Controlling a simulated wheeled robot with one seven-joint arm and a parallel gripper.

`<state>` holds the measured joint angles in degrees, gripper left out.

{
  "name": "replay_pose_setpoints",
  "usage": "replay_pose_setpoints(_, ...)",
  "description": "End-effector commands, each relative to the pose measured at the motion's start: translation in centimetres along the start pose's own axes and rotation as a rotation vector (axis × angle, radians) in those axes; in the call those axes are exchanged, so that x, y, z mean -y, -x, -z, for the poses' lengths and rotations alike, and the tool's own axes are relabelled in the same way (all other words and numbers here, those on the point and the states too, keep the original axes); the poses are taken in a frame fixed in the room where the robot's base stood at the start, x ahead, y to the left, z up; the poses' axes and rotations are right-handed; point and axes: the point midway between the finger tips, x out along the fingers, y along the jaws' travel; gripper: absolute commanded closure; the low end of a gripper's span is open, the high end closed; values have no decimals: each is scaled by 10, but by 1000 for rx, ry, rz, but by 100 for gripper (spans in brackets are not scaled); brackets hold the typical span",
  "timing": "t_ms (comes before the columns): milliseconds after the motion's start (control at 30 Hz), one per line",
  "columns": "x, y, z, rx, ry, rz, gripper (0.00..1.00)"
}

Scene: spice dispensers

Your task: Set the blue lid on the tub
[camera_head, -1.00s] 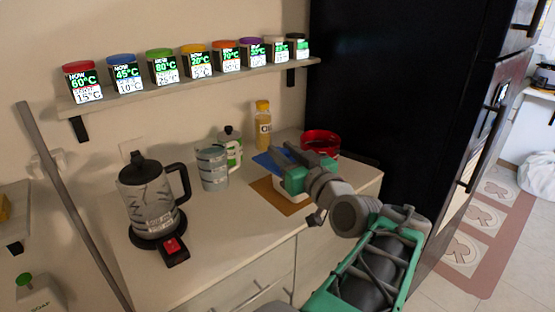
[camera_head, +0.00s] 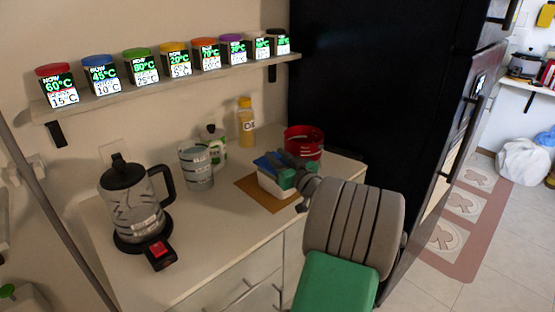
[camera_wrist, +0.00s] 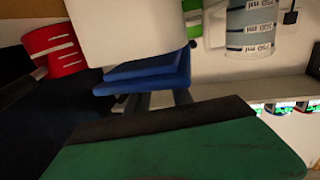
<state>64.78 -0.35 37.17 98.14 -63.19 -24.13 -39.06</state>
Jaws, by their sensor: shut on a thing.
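The blue lid (camera_head: 266,164) is held at the top of the white tub (camera_head: 270,186), partly hidden behind my gripper (camera_head: 283,168). The tub stands on a brown mat (camera_head: 249,188) on the counter. In the wrist view, which is upside down, the lid (camera_wrist: 147,76) lies right against the tub (camera_wrist: 125,32), between it and my gripper (camera_wrist: 148,101). My gripper is shut on the lid. I cannot tell whether the lid is seated all round the rim.
A red pot (camera_head: 303,143) stands close behind the tub at right, by the black fridge (camera_head: 385,90). A shelf (camera_head: 170,84) of spice jars hangs above.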

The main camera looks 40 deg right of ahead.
Motion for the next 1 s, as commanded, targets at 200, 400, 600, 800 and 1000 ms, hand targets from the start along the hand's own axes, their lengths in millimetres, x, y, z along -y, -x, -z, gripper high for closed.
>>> replay_pose_setpoints(200, 0, 0, -6, -1, 2, -1, 100)
replay_pose_setpoints(400, 0, 0, -11, -1, 2, -1, 100)
replay_pose_setpoints(600, 0, 0, -14, -1, 1, 0, 100)
replay_pose_setpoints(800, 0, 0, -18, -2, 1, 0, 100)
replay_pose_setpoints(1000, 0, 0, -18, -1, 1, 0, 64)
